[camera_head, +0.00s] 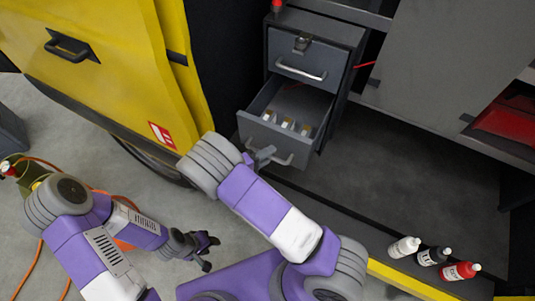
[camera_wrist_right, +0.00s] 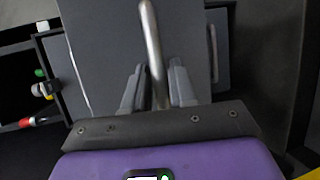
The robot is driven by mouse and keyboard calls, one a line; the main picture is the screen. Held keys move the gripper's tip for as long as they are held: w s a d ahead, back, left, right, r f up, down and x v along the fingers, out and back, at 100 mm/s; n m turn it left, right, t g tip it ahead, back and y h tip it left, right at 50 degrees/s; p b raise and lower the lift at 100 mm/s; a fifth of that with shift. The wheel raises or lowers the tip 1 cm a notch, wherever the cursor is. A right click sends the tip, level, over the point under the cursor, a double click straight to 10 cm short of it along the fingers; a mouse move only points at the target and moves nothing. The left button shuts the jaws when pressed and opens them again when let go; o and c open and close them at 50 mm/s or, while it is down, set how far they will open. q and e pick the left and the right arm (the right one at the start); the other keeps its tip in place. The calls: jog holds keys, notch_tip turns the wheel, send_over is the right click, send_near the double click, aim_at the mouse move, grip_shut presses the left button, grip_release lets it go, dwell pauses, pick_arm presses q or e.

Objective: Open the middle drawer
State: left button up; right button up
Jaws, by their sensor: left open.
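The grey drawer cabinet (camera_head: 315,45) stands at the upper middle in the head view. Its top drawer (camera_head: 303,66) is shut, with a latch and a bar handle. The drawer below it (camera_head: 258,127) is pulled well out, with several small pale items inside. My right gripper (camera_head: 262,155) is at this drawer's front, partly hidden by its own arm. In the right wrist view the drawer's bar handle (camera_wrist_right: 153,50) lies between the two fingers of the right gripper (camera_wrist_right: 157,80), with gaps beside it. My left gripper (camera_head: 206,250) is open and empty, low over the floor.
A yellow panel (camera_head: 95,60) with a black handle stands left of the cabinet. An orange hose (camera_head: 35,255) lies on the floor at left.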

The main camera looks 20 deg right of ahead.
jog(key=v, duration=0.7)
jog(key=shift+a+p, duration=0.3)
jog(key=shift+p, duration=0.05)
jog(key=s+d+f+g+y, duration=0.4)
jog(key=s+f+g, duration=0.25)
jog(key=f, duration=0.25)
jog(key=s+a+f+m+g+y, duration=0.2)
jog(key=s+a+f+y, duration=0.15)
jog(key=s+y, duration=0.25)
jog(key=s+a+f+m+g+y, duration=0.1)
jog(key=s+a+f+y, duration=0.2)
jog(key=s+f+y, duration=0.3)
jog(key=shift+w+d+r+m+t+y, duration=0.15)
jog(key=shift+w+r+m+t+y, duration=0.1)
jog(key=shift+w+m+t+y, duration=0.5)
jog(key=shift+w+d+r+m+t+y, duration=0.25)
jog(key=shift+w+m+t+y, duration=0.25)
jog(key=shift+t, duration=0.45)
jog(key=shift+w+d+r+m+t+y, duration=0.1)
jog(key=shift+w+r+m+t+y, duration=0.15)
jog(key=shift+w+m+t+y, duration=0.4)
